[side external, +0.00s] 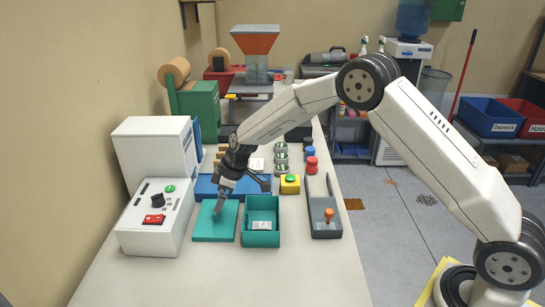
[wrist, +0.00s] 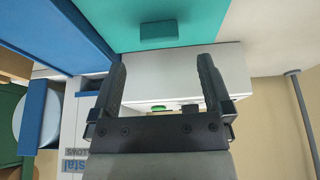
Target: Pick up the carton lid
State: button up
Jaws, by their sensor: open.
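The carton lid (side external: 203,232) is a flat teal panel lying on the table, left of the open teal carton (side external: 261,240). In the wrist view the teal lid (wrist: 215,25) fills the top, with a small raised block-shaped handle (wrist: 158,31) on it. My gripper (side external: 219,208) points down over the lid in the side view, and its fingers hide part of it. In the wrist view my gripper's fingers (wrist: 161,63) are apart with nothing between them. The handle appears just beyond the fingertips, between their lines. I cannot tell the exact height above the lid.
A white machine (side external: 155,215) with a red switch stands close on the left. A blue strip-like block (side external: 205,187) lies behind the lid. The table's front is clear.

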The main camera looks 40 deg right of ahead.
aim_at(217, 215)
jog(key=shift+x, duration=2.6)
jog(key=shift+d, duration=0.1)
jog(key=c, duration=1.3)
jog(key=shift+o, duration=0.2)
jog(key=shift+r, duration=0.1)
